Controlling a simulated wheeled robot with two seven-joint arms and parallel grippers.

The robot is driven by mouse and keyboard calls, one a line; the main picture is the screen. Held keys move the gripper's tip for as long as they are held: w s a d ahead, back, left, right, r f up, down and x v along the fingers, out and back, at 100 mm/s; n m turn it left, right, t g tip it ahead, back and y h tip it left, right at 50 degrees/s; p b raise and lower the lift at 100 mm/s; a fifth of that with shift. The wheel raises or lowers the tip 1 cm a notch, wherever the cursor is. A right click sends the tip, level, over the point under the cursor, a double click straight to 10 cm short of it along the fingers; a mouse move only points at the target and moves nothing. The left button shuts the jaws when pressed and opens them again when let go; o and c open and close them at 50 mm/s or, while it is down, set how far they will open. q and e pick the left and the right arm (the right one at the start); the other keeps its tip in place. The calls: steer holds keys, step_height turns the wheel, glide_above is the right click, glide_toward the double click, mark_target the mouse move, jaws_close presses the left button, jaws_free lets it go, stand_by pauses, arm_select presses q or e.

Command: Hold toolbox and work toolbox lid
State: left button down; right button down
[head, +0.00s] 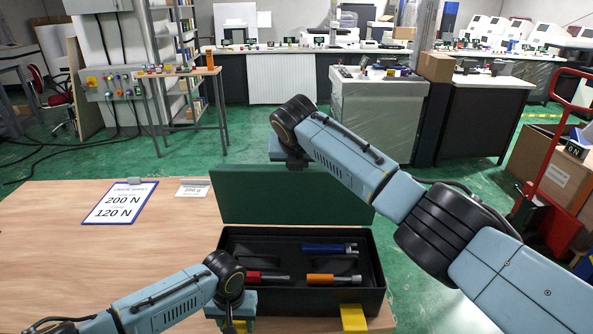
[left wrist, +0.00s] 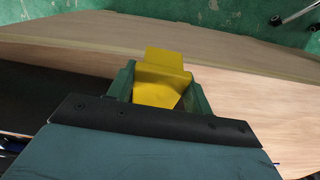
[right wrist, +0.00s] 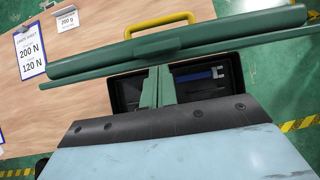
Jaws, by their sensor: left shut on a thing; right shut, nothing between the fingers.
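The black open toolbox (head: 280,304) stands on the table's front right part. Its green lid (head: 290,195) stands raised at the back; in the right wrist view it shows as a long green edge (right wrist: 230,42) with a yellow handle (right wrist: 160,24) beyond. My left gripper (head: 235,322) is at the box's front left, shut on a yellow latch (left wrist: 160,80). A second yellow latch (head: 353,317) is at the front right. My right gripper (head: 290,160) is shut and empty at the lid's top edge; its fingers (right wrist: 158,75) show close together. Whether they touch the lid is unclear.
Inside the box lie a blue tool (head: 328,248), a red-handled tool (head: 262,277) and an orange-handled tool (head: 330,279). A clipboard (head: 120,202) and a small card (head: 193,189) lie at the back left. The table's left part (head: 70,260) is clear.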

step_height(320, 180, up, 8)
steer(key=w, duration=0.2)
steer(key=s+f+t+h, duration=0.1)
steer(key=s+f+t, duration=0.25)
steer(key=f, duration=0.55)
steer(key=s+t, duration=0.6)
steer(key=s, duration=0.6)
steer(key=w, duration=1.4)
steer(key=shift+f, duration=0.3)
steer(key=shift+g, duration=0.25)
